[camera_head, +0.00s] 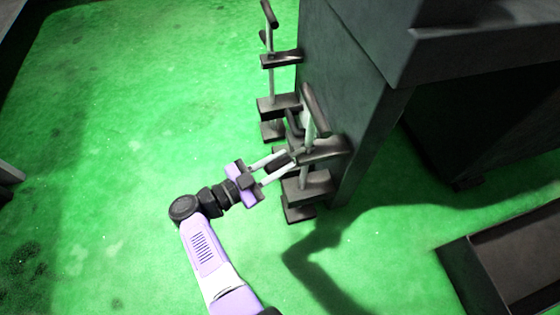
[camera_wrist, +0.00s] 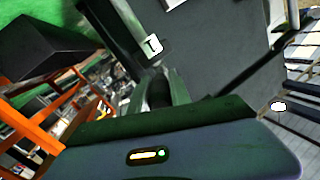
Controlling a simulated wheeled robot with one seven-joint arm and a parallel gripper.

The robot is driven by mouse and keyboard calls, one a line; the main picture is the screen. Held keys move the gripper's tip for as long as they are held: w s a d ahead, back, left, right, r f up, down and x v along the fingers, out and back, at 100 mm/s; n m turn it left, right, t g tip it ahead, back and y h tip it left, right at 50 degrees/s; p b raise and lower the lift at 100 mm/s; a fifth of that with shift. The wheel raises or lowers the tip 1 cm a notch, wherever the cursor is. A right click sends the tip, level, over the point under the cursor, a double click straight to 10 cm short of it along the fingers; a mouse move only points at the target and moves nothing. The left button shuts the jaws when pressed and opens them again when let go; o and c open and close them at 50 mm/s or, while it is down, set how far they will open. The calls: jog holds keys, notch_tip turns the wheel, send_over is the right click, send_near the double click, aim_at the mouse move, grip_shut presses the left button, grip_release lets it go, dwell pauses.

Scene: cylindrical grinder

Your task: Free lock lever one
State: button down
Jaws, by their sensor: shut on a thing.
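Two dark lock lever assemblies with pale upright rods stand along the left face of the grey machine block. The near lever assembly (camera_head: 311,182) is beside my gripper; the far lever assembly (camera_head: 279,104) is behind it. No label shows which is lever one. My gripper (camera_head: 285,160) reaches in from the left and is shut on a dark part of the near lever assembly, at about mid height. The exact grip is small and partly hidden. In the wrist view, a pale rod (camera_wrist: 122,18) and a small white tag (camera_wrist: 153,46) show beyond the gripper body.
The grey machine block (camera_head: 352,95) stands close to the right of the levers. A dark open tray or frame (camera_head: 470,275) lies at the lower right. Orange frames (camera_wrist: 45,125) show at the left of the wrist view.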

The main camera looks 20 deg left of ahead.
jog(key=c, duration=1.2)
grip_release()
jog(key=v, duration=0.7)
jog(key=shift+s+a, duration=0.25)
jog(key=shift+s, duration=0.05)
